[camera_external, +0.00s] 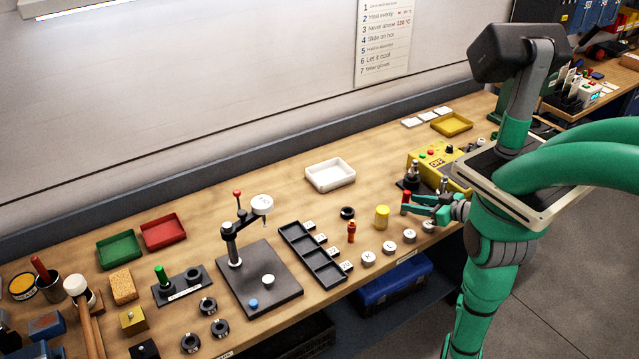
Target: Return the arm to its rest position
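My green arm stands at the right of the bench in the external view, its upper links reaching out of the picture on the right. My gripper (424,204) is low over the right part of the bench, its fingers pointing left. A small red-topped piece (406,196) is right at the fingertips. I cannot tell whether the fingers hold it or only stand beside it. A yellow cylinder (381,217) stands just left of the fingers, apart from them. A yellow box with buttons (437,166) is close behind the gripper.
White labelled discs (388,247) line the front edge below the gripper. A red piece (351,232) and a black compartment tray (308,254) are to the left. A white tray (330,185) stands behind. A dial-gauge stand (232,245) is further left. Bare wood lies around the white tray.

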